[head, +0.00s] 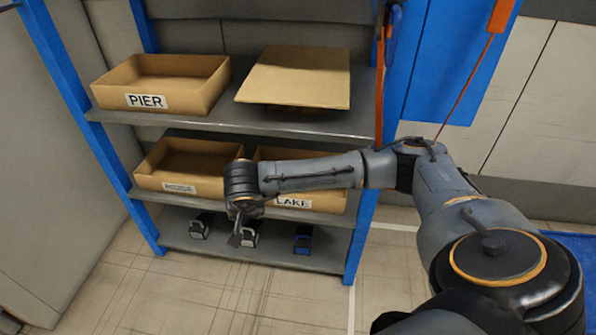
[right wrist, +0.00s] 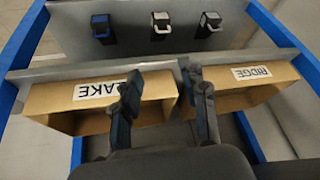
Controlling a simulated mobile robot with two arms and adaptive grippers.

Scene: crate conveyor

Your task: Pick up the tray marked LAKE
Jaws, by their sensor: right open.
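The tray marked LAKE (head: 325,200) is an open cardboard tray on the middle shelf, at the right. My right arm covers much of it in the head view. In the right wrist view the LAKE tray (right wrist: 60,98) appears at the left with its label upside down. My right gripper (head: 245,236) is in front of the shelf, near the gap between the LAKE tray and its neighbour. In the right wrist view the gripper (right wrist: 162,82) is open with nothing between its fingers. One finger overlaps the LAKE label's end; contact cannot be told. My left gripper is not in view.
The tray marked RIDGE (head: 165,183) stands left of LAKE on the middle shelf. The upper shelf (head: 225,122) holds the PIER tray (head: 190,96) and a tilted cardboard piece (head: 295,75). Small clamp-like items, one blue (head: 303,240), stand on the bottom shelf. Blue posts (head: 362,235) frame the rack.

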